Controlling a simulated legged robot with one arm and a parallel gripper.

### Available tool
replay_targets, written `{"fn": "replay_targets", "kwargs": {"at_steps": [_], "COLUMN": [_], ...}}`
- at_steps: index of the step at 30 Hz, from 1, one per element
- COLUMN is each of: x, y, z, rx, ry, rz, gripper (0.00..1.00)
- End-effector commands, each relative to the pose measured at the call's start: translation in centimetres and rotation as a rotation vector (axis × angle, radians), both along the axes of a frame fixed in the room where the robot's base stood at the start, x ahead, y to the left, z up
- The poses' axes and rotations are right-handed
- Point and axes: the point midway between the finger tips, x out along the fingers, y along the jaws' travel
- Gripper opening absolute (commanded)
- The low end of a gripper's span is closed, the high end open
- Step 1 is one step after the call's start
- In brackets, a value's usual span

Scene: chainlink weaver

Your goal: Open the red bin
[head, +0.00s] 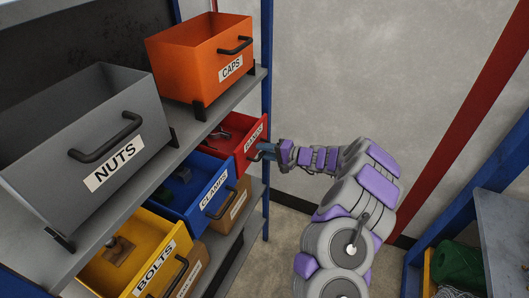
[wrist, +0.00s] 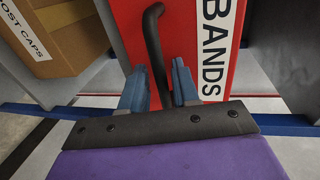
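The red bin (head: 232,135), labelled BANDS, sits on the middle shelf level beside the blue bin. Its front stands out past the shelf above, and part of its inside shows with dark items in it. In the wrist view, the red front (wrist: 186,30) faces me with its black handle (wrist: 153,32). My gripper (head: 262,150) is at this handle. In the wrist view, the two blue fingers of my gripper (wrist: 161,68) stand apart, one on each side of the handle. A narrow gap seems to show beside it; firm contact is not clear.
The blue CLAMPS bin (head: 196,200) is left of the red bin, with the yellow BOLTS bin (head: 140,250) nearer. The orange CAPS bin (head: 195,62) and grey NUTS bin (head: 80,130) are above. A cardboard box (wrist: 60,35) is beside the red bin. The floor to the right is partly clear.

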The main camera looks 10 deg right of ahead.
Motion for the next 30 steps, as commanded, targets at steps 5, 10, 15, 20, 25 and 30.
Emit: {"fn": "replay_targets", "kwargs": {"at_steps": [5,10,15,20,25,30], "x": [0.1,0.09,0.09,0.09,0.1,0.1], "y": [0.12,0.12,0.11,0.11,0.11,0.12], "z": [0.01,0.0,-0.02,-0.09,-0.16,-0.24], "rx": [0.0,0.001,0.001,0.0,0.0,-0.001], "ry": [0.0,0.001,0.001,0.001,0.003,0.003], "rz": [-0.001,0.0,0.0,0.0,0.0,0.0], "gripper": [0.3,0.25,0.08,0.0,0.0,0.0]}}
